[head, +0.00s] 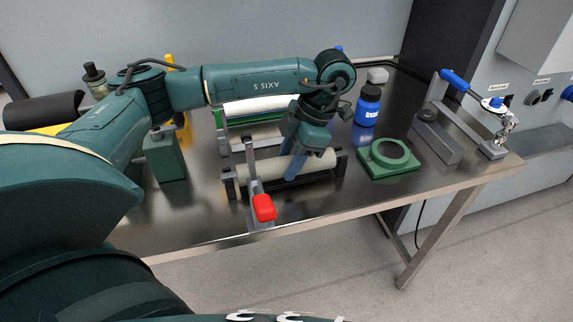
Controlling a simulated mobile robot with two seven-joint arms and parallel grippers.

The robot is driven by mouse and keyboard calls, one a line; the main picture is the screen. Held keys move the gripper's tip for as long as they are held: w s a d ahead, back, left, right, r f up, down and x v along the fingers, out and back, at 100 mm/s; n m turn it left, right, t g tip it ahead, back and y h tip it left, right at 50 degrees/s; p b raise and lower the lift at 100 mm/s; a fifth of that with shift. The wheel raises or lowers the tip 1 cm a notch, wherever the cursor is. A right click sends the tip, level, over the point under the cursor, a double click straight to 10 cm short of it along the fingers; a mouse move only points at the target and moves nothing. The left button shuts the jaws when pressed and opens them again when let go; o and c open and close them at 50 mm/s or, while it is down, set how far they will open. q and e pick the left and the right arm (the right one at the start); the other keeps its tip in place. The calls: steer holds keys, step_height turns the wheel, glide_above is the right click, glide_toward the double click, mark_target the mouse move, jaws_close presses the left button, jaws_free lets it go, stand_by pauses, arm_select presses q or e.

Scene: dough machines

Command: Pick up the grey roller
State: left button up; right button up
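The grey roller (258,177) is a pale, beige-grey cylinder lying across a low stand with dark end supports, near the front of the metal table. My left gripper (303,157) reaches in from above and points down over the roller's middle, covering part of it. A blue strip crosses the roller below the gripper; I cannot tell whether it is a finger. The fingertips are too small and overlapped to show whether they are apart or touch the roller. My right gripper is not in view.
A red-tipped lever (263,207) stands in front of the roller. A white roller in a green frame (246,107) lies behind. A blue bottle (368,105), a green ring-shaped fixture (388,158) and a blue-handled press (454,80) stand to the right. The table (420,190) is bare at front right.

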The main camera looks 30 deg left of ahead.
arm_select(q)
steer(key=c, duration=0.7)
steer(key=shift+r, duration=0.1)
